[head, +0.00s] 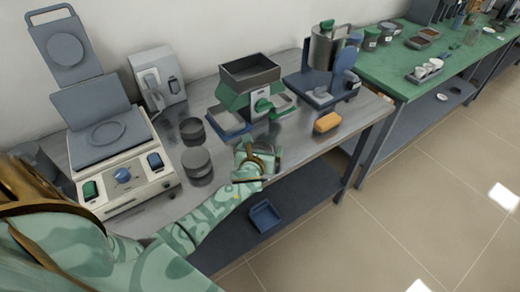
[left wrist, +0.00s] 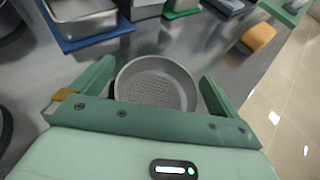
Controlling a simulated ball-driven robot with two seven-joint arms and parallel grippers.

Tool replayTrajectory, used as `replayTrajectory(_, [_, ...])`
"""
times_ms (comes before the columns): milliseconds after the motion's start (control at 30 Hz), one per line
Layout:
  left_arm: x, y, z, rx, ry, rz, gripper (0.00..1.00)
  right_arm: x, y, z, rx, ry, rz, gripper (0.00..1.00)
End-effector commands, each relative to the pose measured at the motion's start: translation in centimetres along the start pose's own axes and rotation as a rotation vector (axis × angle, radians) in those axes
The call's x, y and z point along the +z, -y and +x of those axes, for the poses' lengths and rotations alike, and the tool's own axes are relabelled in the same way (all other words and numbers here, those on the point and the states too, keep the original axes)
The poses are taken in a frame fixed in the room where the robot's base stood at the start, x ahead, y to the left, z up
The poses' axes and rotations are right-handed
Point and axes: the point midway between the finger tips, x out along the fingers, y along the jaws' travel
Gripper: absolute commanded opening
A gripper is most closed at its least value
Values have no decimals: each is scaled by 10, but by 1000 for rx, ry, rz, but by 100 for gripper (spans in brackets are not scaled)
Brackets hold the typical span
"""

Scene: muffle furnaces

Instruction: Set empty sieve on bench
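The empty sieve (left wrist: 157,88) is a round grey pan with a perforated mesh floor, seen from above in the left wrist view. It fills the space between the two fingers of my left gripper (left wrist: 158,82), which appear to press on its sides. In the head view my left gripper (head: 262,160) is over the front part of the grey bench (head: 312,152), and it hides most of the sieve. I cannot tell whether the sieve touches the bench top. My right gripper is in neither view.
Dark round sieves (head: 197,163) stand left of my gripper. Behind it is a green machine with a square hopper (head: 250,72) and blue tray. An orange block (head: 327,122) lies to the right. A blue bin (head: 264,215) sits on the lower shelf.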

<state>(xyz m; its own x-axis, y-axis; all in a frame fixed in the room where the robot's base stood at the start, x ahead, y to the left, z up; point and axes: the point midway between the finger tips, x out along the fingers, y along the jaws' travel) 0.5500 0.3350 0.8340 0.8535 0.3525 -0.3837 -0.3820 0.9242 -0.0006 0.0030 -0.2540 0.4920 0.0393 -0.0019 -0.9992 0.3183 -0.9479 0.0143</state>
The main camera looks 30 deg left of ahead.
Motion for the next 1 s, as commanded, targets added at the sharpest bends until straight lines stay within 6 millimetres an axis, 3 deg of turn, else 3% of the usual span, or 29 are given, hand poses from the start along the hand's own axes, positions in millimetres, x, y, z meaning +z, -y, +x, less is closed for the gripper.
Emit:
replayTrajectory(167, [4,0,-11,0,-1,1,100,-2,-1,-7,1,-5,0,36])
replayTrajectory(600, [4,0,-105,-1,0,-1,100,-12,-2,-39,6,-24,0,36])
replayTrajectory(767, [3,0,-119,0,1,-1,100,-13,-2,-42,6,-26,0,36])
replayTrajectory(1000, [3,0,-121,1,1,-1,100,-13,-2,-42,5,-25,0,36])
